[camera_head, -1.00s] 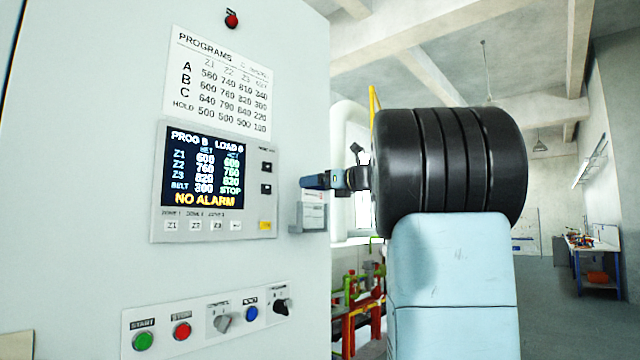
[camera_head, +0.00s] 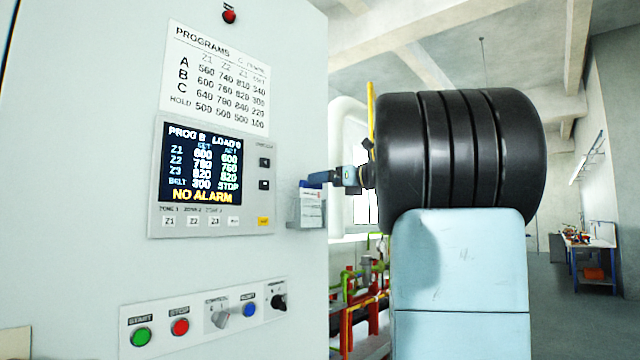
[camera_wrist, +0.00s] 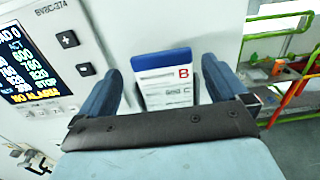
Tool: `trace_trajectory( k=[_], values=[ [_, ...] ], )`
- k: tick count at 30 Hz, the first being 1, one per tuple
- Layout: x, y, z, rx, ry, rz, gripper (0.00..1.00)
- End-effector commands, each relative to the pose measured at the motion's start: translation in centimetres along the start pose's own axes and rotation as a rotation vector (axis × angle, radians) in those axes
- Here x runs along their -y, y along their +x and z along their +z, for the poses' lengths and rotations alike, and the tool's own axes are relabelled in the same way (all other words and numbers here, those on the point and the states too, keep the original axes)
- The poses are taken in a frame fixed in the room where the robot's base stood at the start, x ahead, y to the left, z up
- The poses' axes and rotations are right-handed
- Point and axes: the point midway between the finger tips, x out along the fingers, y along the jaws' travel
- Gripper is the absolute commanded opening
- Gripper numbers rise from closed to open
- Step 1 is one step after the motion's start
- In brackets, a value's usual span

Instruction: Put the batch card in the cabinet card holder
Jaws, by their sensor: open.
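The batch card (camera_wrist: 166,66), white with a blue top band and a red B, stands upright at the cabinet face in the wrist view. In the head view the card (camera_head: 311,207) sits in the small grey card holder (camera_head: 294,212) on the cabinet's right part. My gripper (camera_wrist: 165,88) is open, its two blue fingers apart on either side of the card, with gaps visible. In the head view my gripper (camera_head: 318,178) is at the height of the card's top. The card's lower part is partly hidden in the wrist view.
The cabinet (camera_head: 80,150) carries a screen panel (camera_head: 212,178) left of the holder and a row of buttons and knobs (camera_head: 205,318) below. Red and green pipework (camera_head: 362,300) stands behind, right of the cabinet. Open floor lies at far right.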

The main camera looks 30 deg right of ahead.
Motion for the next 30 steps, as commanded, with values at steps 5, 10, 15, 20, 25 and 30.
trace_trajectory(
  k=[5,10,15,20,25,30],
  values=[
    [0.0,-3.7,0.0,0.001,-0.001,-0.002,1.0],
    [0.0,-6.7,-0.1,0.001,0.0,-0.001,1.0],
    [0.0,-8.7,0.0,0.001,-0.001,-0.001,1.0],
    [0.0,-9.5,-0.1,0.0,0.0,-0.001,1.0],
    [0.0,-9.6,-0.1,0.0,0.0,0.0,1.0],
    [0.0,-9.6,-0.1,0.0,0.0,0.0,1.0]
  ],
)
